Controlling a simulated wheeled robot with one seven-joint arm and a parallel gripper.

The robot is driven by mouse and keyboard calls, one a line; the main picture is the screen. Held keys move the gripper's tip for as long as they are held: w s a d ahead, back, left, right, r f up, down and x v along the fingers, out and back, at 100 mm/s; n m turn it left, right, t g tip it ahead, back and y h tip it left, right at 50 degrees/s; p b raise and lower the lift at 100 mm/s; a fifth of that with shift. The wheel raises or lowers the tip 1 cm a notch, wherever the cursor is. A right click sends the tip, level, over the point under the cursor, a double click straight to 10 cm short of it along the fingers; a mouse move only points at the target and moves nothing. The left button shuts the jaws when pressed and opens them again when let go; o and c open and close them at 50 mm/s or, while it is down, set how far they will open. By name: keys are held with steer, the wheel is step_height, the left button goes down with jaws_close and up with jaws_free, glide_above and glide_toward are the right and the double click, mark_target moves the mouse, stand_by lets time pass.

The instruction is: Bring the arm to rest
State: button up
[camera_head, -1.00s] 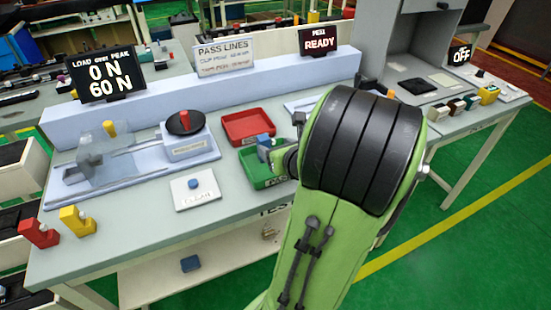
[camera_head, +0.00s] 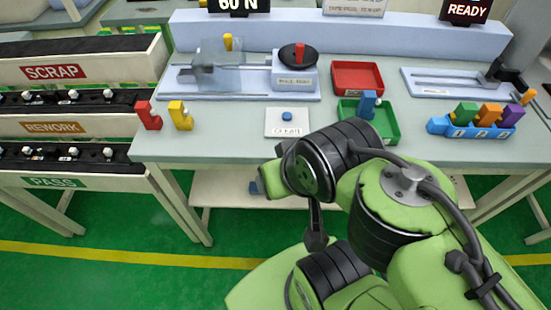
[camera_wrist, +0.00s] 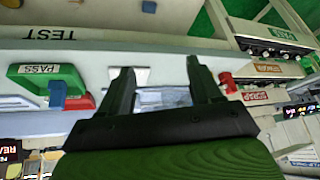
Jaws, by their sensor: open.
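My gripper (camera_wrist: 163,88) shows in the wrist view with two dark fingers spread apart and nothing between them. In the head view my arm is folded over the front of the bench, and the fingers are mostly hidden behind its links. A blue clip (camera_head: 368,104) stands in the green tray (camera_head: 391,128), apart from my arm; the tray also shows in the wrist view (camera_wrist: 62,72), marked PASS. A red clip (camera_head: 147,115) and a yellow clip (camera_head: 180,115) stand at the bench's left end.
The bench (camera_head: 215,145) holds a red tray (camera_head: 357,78), a fixture with a black dial (camera_head: 298,56) and a white plate with a blue button (camera_head: 287,117). A blue rack (camera_head: 440,126) with several clips is at right. SCRAP, REWORK and PASS bins (camera_head: 52,72) stand left.

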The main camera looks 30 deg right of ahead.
steer(key=shift+s+a+n, duration=0.2)
steer(key=shift+s+n, duration=0.3)
steer(key=shift+n, duration=0.3)
step_height(320, 180, up, 9)
steer(key=p, duration=0.8)
steer(key=shift+p, duration=0.4)
